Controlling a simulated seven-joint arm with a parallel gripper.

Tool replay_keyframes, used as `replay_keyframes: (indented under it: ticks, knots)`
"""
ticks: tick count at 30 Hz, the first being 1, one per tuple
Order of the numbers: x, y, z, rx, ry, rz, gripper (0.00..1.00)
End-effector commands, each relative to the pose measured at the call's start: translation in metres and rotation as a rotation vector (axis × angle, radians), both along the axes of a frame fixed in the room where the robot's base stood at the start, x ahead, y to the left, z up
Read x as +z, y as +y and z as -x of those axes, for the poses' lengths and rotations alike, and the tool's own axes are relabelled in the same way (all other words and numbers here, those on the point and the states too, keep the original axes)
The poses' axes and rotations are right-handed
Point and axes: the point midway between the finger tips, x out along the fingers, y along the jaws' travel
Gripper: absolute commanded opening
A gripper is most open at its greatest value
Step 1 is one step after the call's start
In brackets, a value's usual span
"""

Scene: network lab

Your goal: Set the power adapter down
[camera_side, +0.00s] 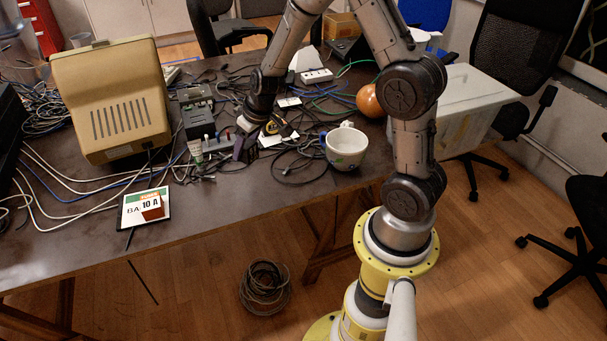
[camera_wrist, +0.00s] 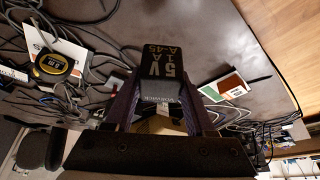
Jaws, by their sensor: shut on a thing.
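The power adapter is a black block (camera_wrist: 162,70) printed "5V 1A A-45" in the wrist view. My gripper (camera_wrist: 160,100) is shut on it, with one dark finger on each side, and its printed face points at the wrist camera. In the side view my gripper (camera_side: 243,152) is low over the middle of the table (camera_side: 230,195), near the front of the cable clutter. The adapter is hard to pick out there. I cannot tell whether it touches the table top.
A yellow tape measure (camera_wrist: 52,64) lies among cables. A white mug (camera_side: 346,147) stands to the right and a beige monitor (camera_side: 110,95) to the left.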

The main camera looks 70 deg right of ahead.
Motion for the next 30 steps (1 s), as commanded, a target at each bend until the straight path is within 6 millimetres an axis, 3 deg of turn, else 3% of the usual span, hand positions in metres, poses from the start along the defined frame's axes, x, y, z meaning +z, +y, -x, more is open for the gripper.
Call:
replay_keyframes:
  ticks: [8,15,21,30]
  knots:
    - [-0.015,-0.053,0.04,-0.249,-0.003,-0.005,0.0]
    - [-0.028,-0.099,0.093,-0.506,0.008,0.008,0.0]
    - [-0.034,-0.112,0.114,-0.59,0.017,0.018,0.0]
    - [-0.057,-0.112,0.114,-0.592,0.016,0.019,0.0]
